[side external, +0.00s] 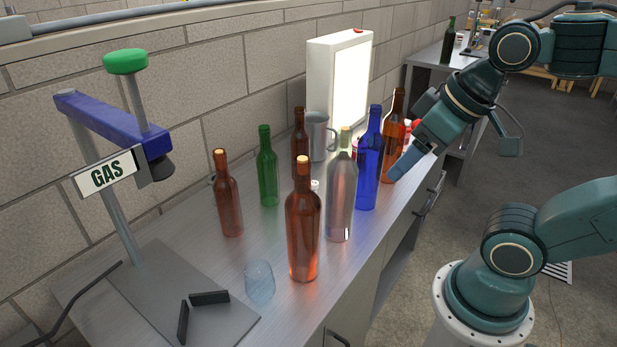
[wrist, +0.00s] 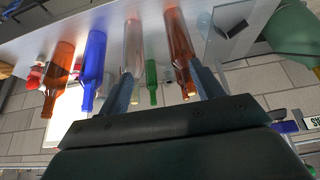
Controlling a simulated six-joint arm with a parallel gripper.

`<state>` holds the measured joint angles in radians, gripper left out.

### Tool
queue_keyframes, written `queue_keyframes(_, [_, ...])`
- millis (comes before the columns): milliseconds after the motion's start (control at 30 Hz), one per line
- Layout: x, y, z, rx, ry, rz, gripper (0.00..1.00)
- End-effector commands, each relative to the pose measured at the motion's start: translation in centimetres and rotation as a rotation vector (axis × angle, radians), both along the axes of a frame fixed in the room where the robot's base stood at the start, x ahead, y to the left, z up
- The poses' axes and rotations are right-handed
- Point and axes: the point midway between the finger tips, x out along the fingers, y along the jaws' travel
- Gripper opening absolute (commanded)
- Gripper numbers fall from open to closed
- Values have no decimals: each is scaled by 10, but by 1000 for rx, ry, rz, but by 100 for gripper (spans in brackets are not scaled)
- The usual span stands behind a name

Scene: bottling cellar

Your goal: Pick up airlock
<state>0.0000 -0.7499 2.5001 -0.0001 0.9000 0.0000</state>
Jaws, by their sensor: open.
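I cannot clearly make out the airlock in either view. Small red-and-white items stand behind the bottles near my gripper, partly hidden; they show in the wrist view (wrist: 36,76), but I cannot tell what they are. A small white-topped thing (side external: 315,186) is mostly hidden between the brown and clear bottles. My gripper (side external: 398,172) is open and empty, above the bench's front edge, right of the blue bottle (side external: 368,160). In the wrist view its two fingers (wrist: 163,88) reach toward the bottles, with nothing seen held between them.
Upright bottles crowd the bench (side external: 190,268): brown (side external: 303,235), clear (side external: 340,200), green (side external: 267,168) and others. A grey mug (side external: 318,135) and a lit white panel (side external: 350,85) stand behind. A drinking glass (side external: 260,284) and a blue-armed stand (side external: 115,120) are at left.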

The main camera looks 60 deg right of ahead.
Motion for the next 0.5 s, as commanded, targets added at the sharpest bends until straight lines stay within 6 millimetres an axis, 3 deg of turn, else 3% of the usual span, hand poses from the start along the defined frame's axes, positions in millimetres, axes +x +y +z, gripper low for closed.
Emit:
queue_keyframes(267, [0, 0, 7, 0, -2, 0, 66])
queue_keyframes(500, [1, 0, 36, 0, -4, 0, 66])
